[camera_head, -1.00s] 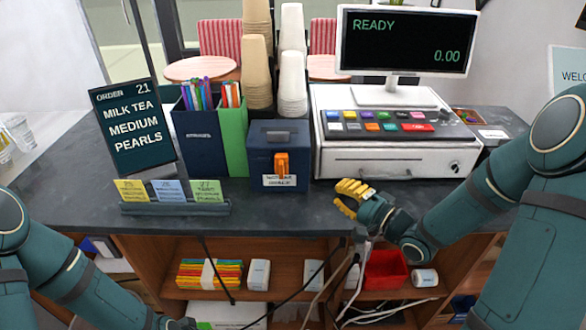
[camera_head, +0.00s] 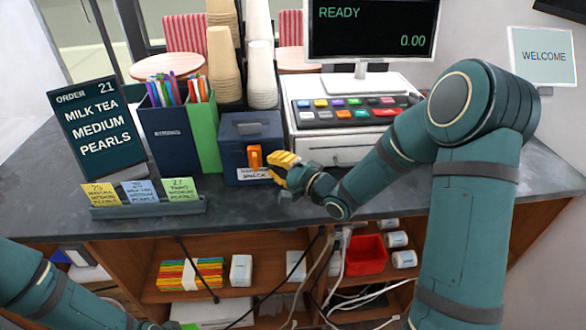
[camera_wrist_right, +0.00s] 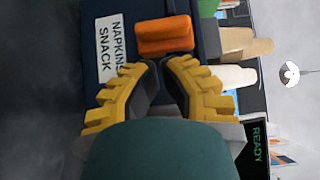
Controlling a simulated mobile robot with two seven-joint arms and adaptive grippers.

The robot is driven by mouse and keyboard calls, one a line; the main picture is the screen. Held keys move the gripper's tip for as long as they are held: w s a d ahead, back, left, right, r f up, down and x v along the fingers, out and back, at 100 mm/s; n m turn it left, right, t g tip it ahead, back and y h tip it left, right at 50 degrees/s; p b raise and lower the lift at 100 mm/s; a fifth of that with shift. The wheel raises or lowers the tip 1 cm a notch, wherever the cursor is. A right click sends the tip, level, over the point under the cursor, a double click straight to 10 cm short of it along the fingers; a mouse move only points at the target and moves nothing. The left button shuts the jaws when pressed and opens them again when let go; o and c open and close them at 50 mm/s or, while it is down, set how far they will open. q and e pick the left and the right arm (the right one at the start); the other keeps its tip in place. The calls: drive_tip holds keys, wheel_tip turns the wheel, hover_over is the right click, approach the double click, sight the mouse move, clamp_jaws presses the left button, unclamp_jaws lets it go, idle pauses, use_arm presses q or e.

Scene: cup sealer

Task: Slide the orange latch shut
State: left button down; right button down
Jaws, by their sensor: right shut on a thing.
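The orange latch (camera_head: 255,157) is on the front of the dark blue box (camera_head: 251,128), above its white label (camera_head: 254,174). My right gripper (camera_head: 273,167), with yellow fingers, is at the right side of the box front, its tips close beside the latch. In the right wrist view, the latch (camera_wrist_right: 164,35) lies right at the tips of the right gripper (camera_wrist_right: 161,64). The fingers are closed to a narrow gap there, and the exact contact is hard to make out. My left arm shows at the lower left, its fingers out of frame.
A green straw holder (camera_head: 202,130) stands left of the box, and the cash register (camera_head: 335,151) stands to its right. A card rack (camera_head: 148,209) lies at the counter's front left. The counter's front strip (camera_head: 235,208) below the box is clear.

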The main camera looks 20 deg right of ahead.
sight(255, 158)
drive_tip(key=shift+w+a, duration=0.25)
drive_tip(key=shift+a, duration=0.6)
drive_tip(key=a+b, duration=0.1)
drive_tip(key=a, duration=0.1)
drive_tip(key=w+a+b, duration=0.1)
drive_tip(key=a, duration=0.2)
drive_tip(key=shift+w, duration=0.15)
drive_tip(key=shift+d, duration=0.1)
